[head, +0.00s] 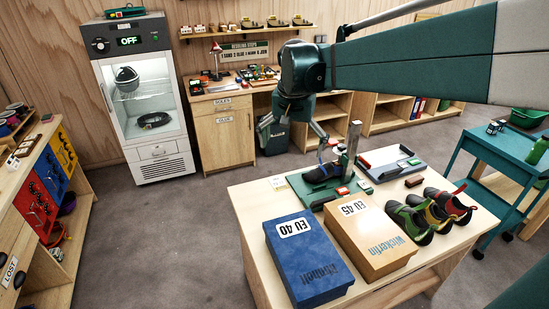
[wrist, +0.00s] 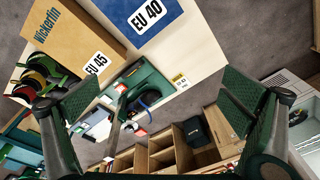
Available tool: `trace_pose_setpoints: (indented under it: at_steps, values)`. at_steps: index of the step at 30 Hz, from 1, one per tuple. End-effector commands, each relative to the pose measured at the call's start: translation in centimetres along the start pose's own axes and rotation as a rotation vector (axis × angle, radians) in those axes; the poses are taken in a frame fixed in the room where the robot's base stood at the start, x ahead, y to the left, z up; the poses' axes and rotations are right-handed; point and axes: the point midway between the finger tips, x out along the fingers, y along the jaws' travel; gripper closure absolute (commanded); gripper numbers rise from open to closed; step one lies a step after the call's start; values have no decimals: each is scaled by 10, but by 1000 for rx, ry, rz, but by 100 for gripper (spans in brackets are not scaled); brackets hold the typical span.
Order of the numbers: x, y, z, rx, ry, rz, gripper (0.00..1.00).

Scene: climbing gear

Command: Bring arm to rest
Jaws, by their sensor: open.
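My gripper (head: 294,153) hangs from the wrist of my green arm in the head view, above the far edge of the light wood table (head: 243,214). Its two fingers are spread wide, with nothing held between them. In the wrist view my gripper (wrist: 158,98) also shows open, one green-padded finger at each side. A dark shoe (head: 322,172) sits on a green fixture with an upright metal post (head: 353,142) on the table. In the head view the fixture stands just below and right of the fingers; contact cannot be told.
A blue EU 40 box (head: 305,268), a tan EU 45 box (head: 368,243) and colourful shoes (head: 437,213) fill the table's near part. A grey tray (head: 392,163) lies at the back right. A teal cart (head: 488,150) stands right, a glass-door cabinet (head: 146,100) at the back left. Floor between is open.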

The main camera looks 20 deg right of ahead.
Motion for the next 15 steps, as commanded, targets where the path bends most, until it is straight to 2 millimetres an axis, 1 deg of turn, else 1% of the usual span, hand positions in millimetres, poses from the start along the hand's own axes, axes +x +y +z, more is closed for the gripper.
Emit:
trace_pose_setpoints:
  at_steps: [1, 3, 15]
  values:
    - [-2, -2, -11, 21, -9, 9, 0]
    - [-1, -3, -23, 49, -22, 22, 0]
    - [9, -9, -89, 214, -95, 99, 0]
